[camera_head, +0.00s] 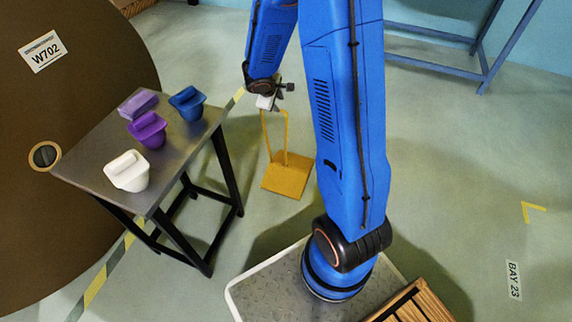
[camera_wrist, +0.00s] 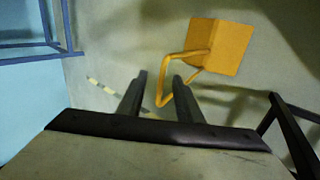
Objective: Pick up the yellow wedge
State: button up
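The yellow wedge (camera_head: 287,176) sits on the floor beyond my arm's base, to the right of the table. Its tall looped handle rises to just below my gripper (camera_head: 277,98). In the wrist view the wedge (camera_wrist: 222,46) is at the upper right, and its handle comes toward the camera. My gripper (camera_wrist: 160,76) is open, its two dark fingers apart. The handle's near end shows in the gap between them, and the right finger overlaps part of it. I cannot tell whether the handle is inside the fingers or just beyond them.
A metal table (camera_head: 172,160) at left holds purple, blue and white pieces. Its dark legs (camera_wrist: 296,138) show at right in the wrist view. A large brown roll (camera_head: 60,130) stands behind it. A blue frame (camera_head: 440,65) is at back right. Floor on the right is clear.

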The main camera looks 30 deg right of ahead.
aim_at(282, 111)
jog(key=x, duration=0.8)
jog(key=shift+s, duration=0.1)
jog(key=shift+a+f+x, duration=0.1)
jog(key=shift+a+x, duration=0.05)
jog(key=shift+x, duration=0.8)
jog(key=shift+a+f+x, duration=0.1)
jog(key=shift+a+x, duration=0.05)
jog(key=shift+x, duration=0.8)
jog(key=shift+d+f, duration=0.25)
jog(key=shift+f, duration=0.35)
grip_shut()
jog(key=shift+w, duration=0.2)
